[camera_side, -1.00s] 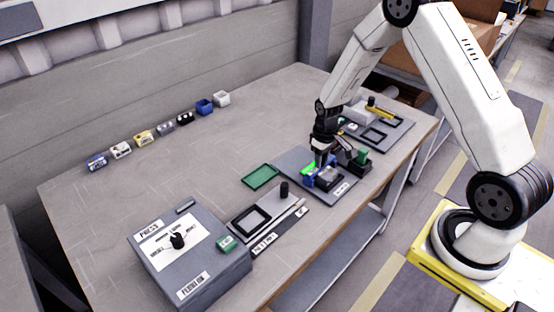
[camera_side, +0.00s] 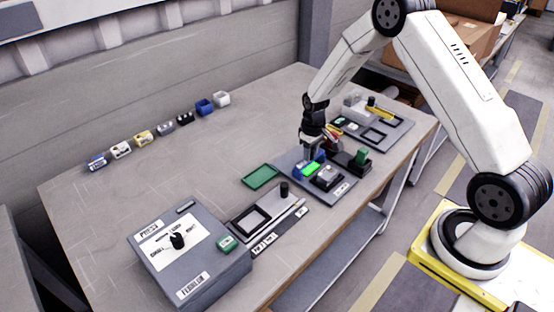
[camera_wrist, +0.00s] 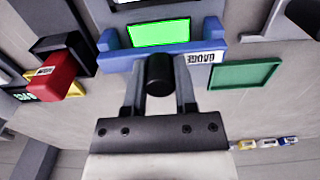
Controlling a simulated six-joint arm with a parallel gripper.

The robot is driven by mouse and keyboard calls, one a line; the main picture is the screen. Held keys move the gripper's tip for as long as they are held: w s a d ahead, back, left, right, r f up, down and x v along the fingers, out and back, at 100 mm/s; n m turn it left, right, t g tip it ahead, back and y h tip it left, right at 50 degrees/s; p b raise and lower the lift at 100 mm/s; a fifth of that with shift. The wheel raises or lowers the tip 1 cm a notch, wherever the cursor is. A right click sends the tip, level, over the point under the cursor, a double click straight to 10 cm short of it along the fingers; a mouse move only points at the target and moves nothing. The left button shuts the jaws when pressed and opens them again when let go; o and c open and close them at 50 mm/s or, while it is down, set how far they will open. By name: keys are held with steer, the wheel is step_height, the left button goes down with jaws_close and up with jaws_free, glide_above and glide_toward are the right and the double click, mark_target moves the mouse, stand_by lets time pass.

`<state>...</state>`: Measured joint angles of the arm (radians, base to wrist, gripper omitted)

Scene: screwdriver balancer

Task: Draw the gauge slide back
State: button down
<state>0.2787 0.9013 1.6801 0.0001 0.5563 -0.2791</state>
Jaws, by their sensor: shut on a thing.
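The gauge slide (camera_wrist: 118,60) is a blue bar with a GAUGE label and a lit green display (camera_wrist: 160,33). Its black round knob (camera_wrist: 160,72) sits between my gripper's fingers (camera_wrist: 160,85), which are shut on it. In the side view, my gripper (camera_side: 309,152) is at the far-left side of the middle grey station plate (camera_side: 342,191). The green display (camera_side: 311,168) shows just below it, and the blue slide is mostly hidden there. A grey block in a dark holder (camera_side: 326,176) stands in front of the slide, apart from my gripper.
A green tray (camera_side: 261,177) lies left of the station. A dark block with a green top (camera_side: 360,157) stands on its right. The grey press box (camera_side: 190,255) is at the front left. Small coloured blocks line the rear; the bench between is clear.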

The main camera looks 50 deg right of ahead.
steer(key=shift+w+f, duration=0.15)
steer(key=shift+w, duration=1.3)
steer(key=shift+w+f, duration=0.15)
steer(key=shift+w, duration=1.25)
steer(key=shift+c, duration=1.6)
jaws_free()
steer(key=shift+a, duration=0.2)
steer(key=shift+r, duration=0.15)
step_height(320, 180, up, 7)
steer(key=shift+w+d, duration=0.2)
